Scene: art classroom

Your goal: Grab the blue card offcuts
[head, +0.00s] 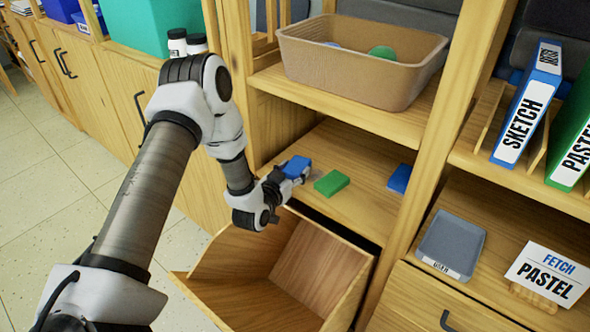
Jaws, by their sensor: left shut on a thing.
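My left gripper (286,180) reaches to the front of the middle shelf. It is shut on a blue block (296,166), which looks like one of the blue card offcuts. A second blue offcut (400,178) lies at the right of the same shelf, beside the upright. A green offcut (331,183) lies on the shelf just right of my left gripper. My right gripper is not in the head view.
An open drawer or bin (255,275) juts out below the shelf. A tan basket (360,65) with round items stands above. A grey tray (452,246), a sign reading "FETCH PASTEL" (549,276) and upright binders (527,105) are at the right.

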